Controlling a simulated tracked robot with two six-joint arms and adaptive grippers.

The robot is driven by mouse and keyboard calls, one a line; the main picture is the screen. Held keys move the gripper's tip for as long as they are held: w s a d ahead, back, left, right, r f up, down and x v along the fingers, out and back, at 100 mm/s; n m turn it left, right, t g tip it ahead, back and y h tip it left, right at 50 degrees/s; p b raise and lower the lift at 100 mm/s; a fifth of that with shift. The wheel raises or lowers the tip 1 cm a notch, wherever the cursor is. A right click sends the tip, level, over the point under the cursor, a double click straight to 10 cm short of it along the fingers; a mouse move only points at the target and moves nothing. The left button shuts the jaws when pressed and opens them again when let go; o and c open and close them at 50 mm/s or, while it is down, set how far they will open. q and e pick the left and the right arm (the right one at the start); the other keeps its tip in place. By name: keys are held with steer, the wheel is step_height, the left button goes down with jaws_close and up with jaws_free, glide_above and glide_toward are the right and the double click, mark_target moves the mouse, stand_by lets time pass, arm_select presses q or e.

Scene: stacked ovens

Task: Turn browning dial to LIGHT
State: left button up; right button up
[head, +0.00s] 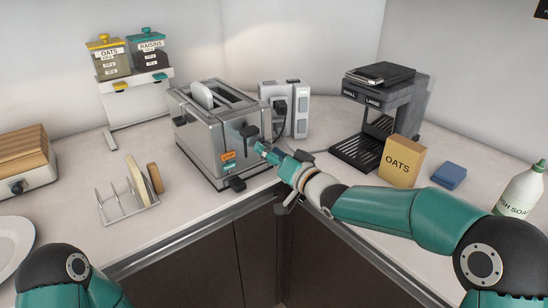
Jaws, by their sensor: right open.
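The silver toaster (203,144) stands on the counter left of centre, with a pale bread slice (201,95) in one slot. Its front end carries a black lever (250,131), small orange labels (228,155) and a black tab (237,184) low down. I cannot make out the browning dial or its setting; it may be behind the gripper. My right gripper (261,148) is open at the toaster's front end, just below the lever. Whether it touches anything is unclear. My left arm shows at the lower left, with its gripper out of view.
A power socket block (300,110) stands behind the toaster. A coffee machine (385,110), oats box (402,160), blue sponge (449,175) and soap bottle (521,188) are at the right. A toast rack (128,208) and jar stand (138,100) are left. Counter between rack and toaster is clear.

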steer(key=v, duration=1.2)
steer(key=shift+f, duration=0.15)
